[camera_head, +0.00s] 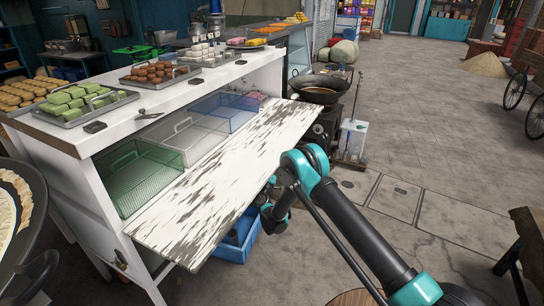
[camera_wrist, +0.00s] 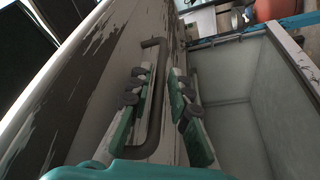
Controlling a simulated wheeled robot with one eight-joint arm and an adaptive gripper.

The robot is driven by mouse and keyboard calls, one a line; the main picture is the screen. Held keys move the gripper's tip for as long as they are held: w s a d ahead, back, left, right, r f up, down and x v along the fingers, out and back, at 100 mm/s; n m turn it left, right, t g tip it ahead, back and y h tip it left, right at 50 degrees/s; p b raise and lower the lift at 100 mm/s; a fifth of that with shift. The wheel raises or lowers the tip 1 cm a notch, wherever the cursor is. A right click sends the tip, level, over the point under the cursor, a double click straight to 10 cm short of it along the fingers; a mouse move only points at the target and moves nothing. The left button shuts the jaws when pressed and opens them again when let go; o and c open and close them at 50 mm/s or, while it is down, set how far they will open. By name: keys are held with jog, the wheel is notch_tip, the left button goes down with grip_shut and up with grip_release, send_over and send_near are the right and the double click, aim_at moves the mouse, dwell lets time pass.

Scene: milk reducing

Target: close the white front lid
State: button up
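The white front lid (camera_head: 215,180) is swung out from the white stall counter, nearly flat, with worn, peeling paint. The open front shows wire baskets behind it. In the head view, my gripper (camera_head: 272,212) is at the lid's right edge, low and partly hidden by the lid and my arm. In the wrist view, a dark grey bar handle (camera_wrist: 154,95) stands on the worn lid face (camera_wrist: 88,75). The fingers of my gripper (camera_wrist: 160,95) are apart, one on each side of the handle. A gap shows on the right, and I see no firm grip.
A green basket (camera_head: 140,175) and other baskets sit inside the counter. Trays of sweets (camera_head: 85,102) stand on top. A blue crate (camera_head: 236,238) is under the lid. A wok on a stove (camera_head: 318,92) stands beyond the counter. The floor to the right is mostly clear.

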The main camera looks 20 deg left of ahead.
jog(key=shift+x, duration=0.85)
grip_shut()
